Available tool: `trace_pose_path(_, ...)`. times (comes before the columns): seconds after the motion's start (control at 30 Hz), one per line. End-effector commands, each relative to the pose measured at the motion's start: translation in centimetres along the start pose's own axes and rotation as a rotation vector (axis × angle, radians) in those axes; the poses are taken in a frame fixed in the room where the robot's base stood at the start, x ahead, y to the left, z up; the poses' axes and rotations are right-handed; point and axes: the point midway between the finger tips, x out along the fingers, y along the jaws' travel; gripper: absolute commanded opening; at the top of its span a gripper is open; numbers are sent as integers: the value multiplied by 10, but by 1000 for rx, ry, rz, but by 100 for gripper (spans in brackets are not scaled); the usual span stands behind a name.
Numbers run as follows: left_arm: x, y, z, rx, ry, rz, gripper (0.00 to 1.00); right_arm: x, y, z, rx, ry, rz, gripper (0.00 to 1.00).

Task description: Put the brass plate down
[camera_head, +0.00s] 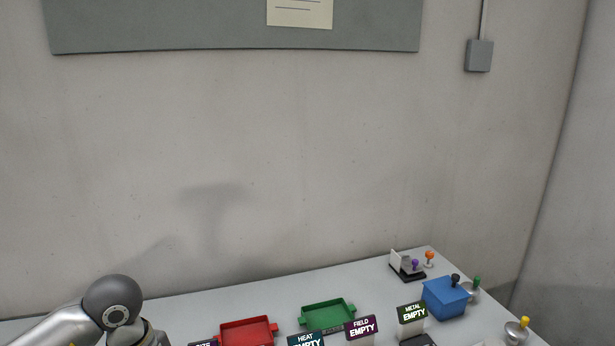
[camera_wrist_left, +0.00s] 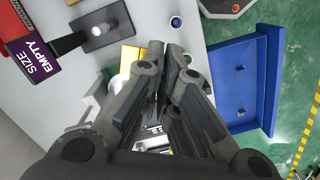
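My left arm comes in at the lower left of the head view, and its gripper is below the picture edge there. In the left wrist view my left gripper (camera_wrist_left: 164,58) points away from the camera, over the grey table. Its two fingers come close together at the tips. I cannot make out whether they touch or pinch something thin. A yellow piece (camera_wrist_left: 130,57) shows just left of the fingertips, partly hidden by the left finger. I cannot tell whether it is the brass plate. No other likely brass plate shows. My right gripper is in neither view.
The table holds a red tray (camera_head: 247,332), a green tray (camera_head: 327,314), a blue box (camera_head: 444,298) and several sign stands, such as the METAL sign (camera_head: 411,314). In the wrist view, a blue tray (camera_wrist_left: 237,80) lies at the right and a SIZE sign (camera_wrist_left: 33,57) at the left.

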Motion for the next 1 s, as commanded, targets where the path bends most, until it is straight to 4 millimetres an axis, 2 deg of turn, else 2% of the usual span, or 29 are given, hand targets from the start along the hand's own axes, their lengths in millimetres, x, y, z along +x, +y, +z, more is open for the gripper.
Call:
trace_pose_path(0.4, -1, -26, 38, 893, 2, -108, 0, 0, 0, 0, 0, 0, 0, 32)
trace_pose_path(0.67, -2, -40, 53, 1330, 2, -161, 0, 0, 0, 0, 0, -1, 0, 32)
trace_pose_path(0.73, 16, -41, 51, 1350, 1, -165, 0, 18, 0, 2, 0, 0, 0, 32)
trace_pose_path(1.0, 67, -41, 44, 1344, 1, -163, 0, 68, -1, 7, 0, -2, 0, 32)
